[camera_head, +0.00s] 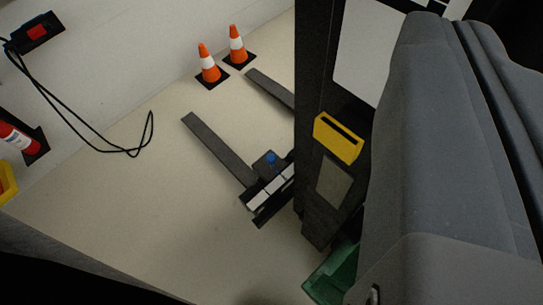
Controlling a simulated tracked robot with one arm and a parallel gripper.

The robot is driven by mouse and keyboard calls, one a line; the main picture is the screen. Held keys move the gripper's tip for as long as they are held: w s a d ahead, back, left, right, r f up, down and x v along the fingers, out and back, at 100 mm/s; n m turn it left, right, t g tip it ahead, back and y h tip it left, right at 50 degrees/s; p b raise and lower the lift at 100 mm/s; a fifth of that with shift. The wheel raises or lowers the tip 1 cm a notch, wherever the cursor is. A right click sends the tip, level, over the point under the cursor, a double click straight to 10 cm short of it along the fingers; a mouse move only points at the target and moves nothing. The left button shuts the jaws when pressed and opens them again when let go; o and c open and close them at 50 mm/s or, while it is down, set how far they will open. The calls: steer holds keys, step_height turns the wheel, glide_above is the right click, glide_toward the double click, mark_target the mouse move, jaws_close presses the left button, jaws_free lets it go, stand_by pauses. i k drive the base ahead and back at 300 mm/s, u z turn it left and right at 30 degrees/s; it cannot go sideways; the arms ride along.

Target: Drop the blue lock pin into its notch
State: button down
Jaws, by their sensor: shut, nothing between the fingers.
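A small blue round knob, which looks like the head of the lock pin (271,158), shows on a dark block at the near end of a flat dark fork (218,148). Its shaft is not visible, and I cannot make out the notch or whether the pin sits in it. The fork joins a dark carriage with white plates (268,196) beside a black upright mast (313,100). My gripper is not in view.
A large grey covered shape (430,150) fills the right side. A yellow box (338,140) is on the mast, with a green part (331,279) below. Two orange cones (209,66) stand beyond the forks. A black cable (105,151) runs at left; the floor between is clear.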

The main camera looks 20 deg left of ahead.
mark_target(270, 158)
steer(key=k, duration=1.3)
steer(key=u, duration=0.5)
steer(key=i, duration=1.6)
steer(key=z, duration=0.3)
